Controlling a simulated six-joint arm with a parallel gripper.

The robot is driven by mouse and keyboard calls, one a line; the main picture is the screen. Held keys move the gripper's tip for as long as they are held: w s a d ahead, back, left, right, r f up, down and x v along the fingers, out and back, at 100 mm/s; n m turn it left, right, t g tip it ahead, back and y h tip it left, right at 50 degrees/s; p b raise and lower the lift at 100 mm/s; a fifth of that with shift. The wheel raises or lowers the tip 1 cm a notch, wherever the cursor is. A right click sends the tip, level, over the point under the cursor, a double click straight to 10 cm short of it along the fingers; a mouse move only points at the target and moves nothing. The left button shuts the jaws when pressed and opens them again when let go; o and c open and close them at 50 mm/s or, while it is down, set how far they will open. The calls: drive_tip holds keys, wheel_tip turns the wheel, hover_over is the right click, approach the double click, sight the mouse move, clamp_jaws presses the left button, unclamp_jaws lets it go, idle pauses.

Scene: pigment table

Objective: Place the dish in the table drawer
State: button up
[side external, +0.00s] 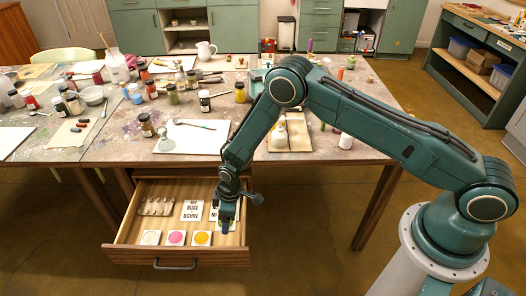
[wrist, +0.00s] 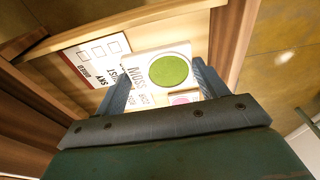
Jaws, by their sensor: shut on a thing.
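The dish (wrist: 170,70) is a white square piece with a round green fill, seen between my fingers in the wrist view. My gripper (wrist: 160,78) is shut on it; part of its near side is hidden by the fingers. The word MOSS is printed on white beside the green disc. In the side view my gripper (side external: 226,222) points down at the right end of the open table drawer (side external: 126,231), and the dish is hard to make out there. Whether the dish touches the drawer floor I cannot tell.
The drawer holds a white dish (side external: 150,238), a pink dish (side external: 175,238), an orange dish (side external: 201,238), a lettered card (side external: 191,210) and several small pale items (side external: 155,206). The drawer's handle (side external: 175,266) faces front. The table above carries jars and papers.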

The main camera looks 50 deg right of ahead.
sight(230, 234)
drive_tip(key=shift+f, duration=1.9)
drive_tip(key=shift+f, duration=0.1)
drive_tip(key=shift+f, duration=1.8)
drive_tip(key=shift+f, duration=0.1)
drive_tip(key=o, duration=1)
drive_tip(key=shift+s+d+r, duration=0.2)
drive_tip(key=shift+r, duration=1.8)
drive_tip(key=shift+s+d+r, duration=0.2)
drive_tip(key=shift+d+r, duration=0.05)
drive_tip(key=shift+r, duration=1.8)
drive_tip(key=shift+s+d+r, duration=0.2)
drive_tip(key=shift+r, duration=1.8)
